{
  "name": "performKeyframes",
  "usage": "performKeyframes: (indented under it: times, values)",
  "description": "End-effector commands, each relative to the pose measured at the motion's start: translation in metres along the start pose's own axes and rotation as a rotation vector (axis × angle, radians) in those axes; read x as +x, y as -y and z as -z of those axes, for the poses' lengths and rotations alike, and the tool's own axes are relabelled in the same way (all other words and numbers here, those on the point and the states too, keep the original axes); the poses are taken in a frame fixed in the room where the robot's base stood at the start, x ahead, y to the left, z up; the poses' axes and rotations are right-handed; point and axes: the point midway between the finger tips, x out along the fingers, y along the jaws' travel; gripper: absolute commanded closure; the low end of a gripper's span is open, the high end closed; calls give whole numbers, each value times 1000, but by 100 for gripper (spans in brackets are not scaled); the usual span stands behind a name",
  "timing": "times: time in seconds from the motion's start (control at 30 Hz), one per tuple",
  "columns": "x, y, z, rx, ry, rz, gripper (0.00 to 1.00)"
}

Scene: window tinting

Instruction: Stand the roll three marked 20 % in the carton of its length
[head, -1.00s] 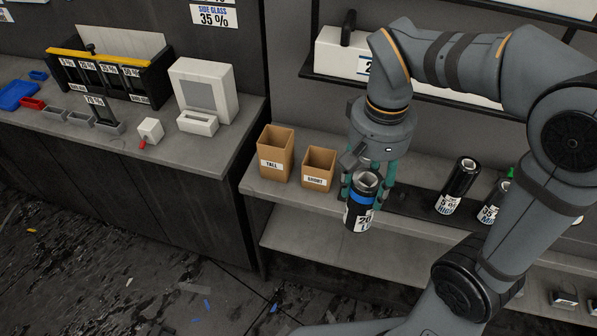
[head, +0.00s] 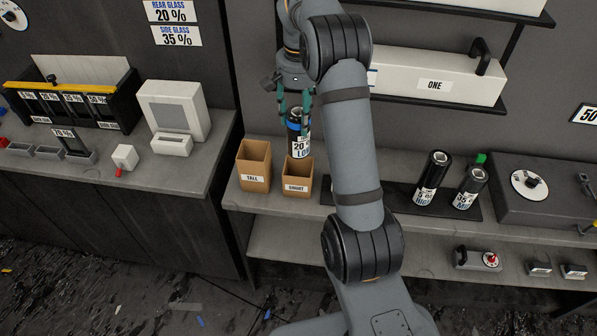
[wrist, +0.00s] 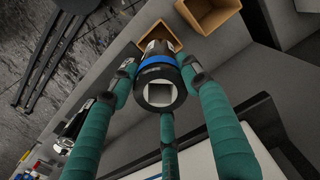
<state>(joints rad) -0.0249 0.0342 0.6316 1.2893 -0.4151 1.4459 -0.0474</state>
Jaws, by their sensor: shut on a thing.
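My gripper (head: 294,108) has green fingers and is shut around the upper part of a dark roll (head: 299,146) with a blue band and a white label reading 20 and LOW. The roll hangs upright, its lower end at the opening of the carton marked SHORT (head: 297,188). I cannot tell whether that end is just above the rim or slightly inside. The carton marked TALL (head: 254,177) stands just left of it. In the wrist view, the roll's end with a square hole (wrist: 160,92) faces the camera between the fingers.
Two other labelled dark rolls, one (head: 431,178) and another (head: 470,188), stand on a dark mat to the right. A grey case with a white disc (head: 529,183) is further right. A white box marked ONE (head: 434,86) sits on the shelf above. My arm hides part of the shelf.

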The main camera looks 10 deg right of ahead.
Motion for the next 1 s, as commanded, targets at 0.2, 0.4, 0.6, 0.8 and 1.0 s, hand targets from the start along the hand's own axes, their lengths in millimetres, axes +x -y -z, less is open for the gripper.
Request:
performKeyframes:
  times: [0.2,0.4,0.6,0.8,1.0]
  values:
    - [60,0,-2,-1,8,-2,100]
    - [102,0,-2,0,4,-1,100]
    - [118,0,-1,0,2,-1,100]
    - [148,0,-1,0,3,-1,100]
    - [160,0,0,1,-1,1,100]
